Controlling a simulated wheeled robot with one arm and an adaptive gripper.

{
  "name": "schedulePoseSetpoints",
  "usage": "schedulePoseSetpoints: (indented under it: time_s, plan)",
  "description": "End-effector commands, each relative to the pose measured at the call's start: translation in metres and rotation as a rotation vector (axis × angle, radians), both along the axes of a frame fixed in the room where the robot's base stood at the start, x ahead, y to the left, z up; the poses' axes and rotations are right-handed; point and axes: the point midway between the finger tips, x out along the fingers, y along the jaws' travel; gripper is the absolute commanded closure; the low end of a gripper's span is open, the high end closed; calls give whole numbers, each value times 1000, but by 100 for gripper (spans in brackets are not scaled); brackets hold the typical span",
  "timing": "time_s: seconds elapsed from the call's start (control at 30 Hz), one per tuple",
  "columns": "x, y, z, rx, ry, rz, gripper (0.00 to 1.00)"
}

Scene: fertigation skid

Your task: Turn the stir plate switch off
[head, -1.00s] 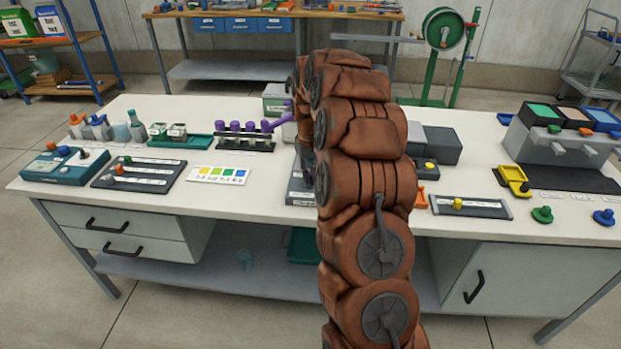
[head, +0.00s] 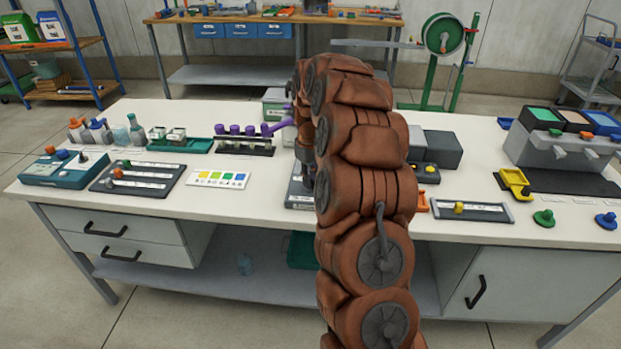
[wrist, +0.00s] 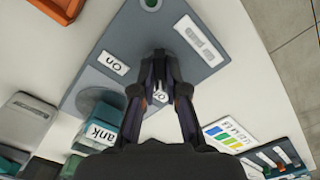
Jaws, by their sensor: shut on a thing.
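The stir plate (wrist: 205,62) is a grey-blue box with a white "On" label (wrist: 112,62), a second white label and a green round part (wrist: 151,3) in the wrist view. My gripper (wrist: 159,62) points down at its panel, fingertips close together on the switch. The switch itself is mostly hidden between the fingers. Part of another label, apparently "Off", shows between them. In the head view the stir plate (head: 297,199) is largely hidden behind my arm, with my gripper (head: 308,182) low over it.
A teal-lidded container (wrist: 104,127) marked "...ank" stands close to my left finger. A colour chart card (head: 218,179) lies left of the plate. A purple-capped tube rack (head: 246,145) stands behind it. Dark grey boxes (head: 440,149) stand to the right.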

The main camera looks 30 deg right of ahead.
Motion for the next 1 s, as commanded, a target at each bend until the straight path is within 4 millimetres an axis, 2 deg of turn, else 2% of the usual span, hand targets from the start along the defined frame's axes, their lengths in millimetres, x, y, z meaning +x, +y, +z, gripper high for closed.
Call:
schedulePoseSetpoints:
  time_s: [0.07, 0.1, 0.3, 0.7, 0.87, 1.0]
  plan:
    - [-1, 0, -1, 1, 4, 1, 100]
    - [-1, 0, -1, 1, 3, 1, 85]
    - [-1, 0, 0, 1, 2, 0, 64]
    - [0, 0, 5, -1, -1, -1, 62]
    - [0, 0, 26, 0, -1, -1, 62]
    - [1, -1, 54, -2, -3, -1, 62]
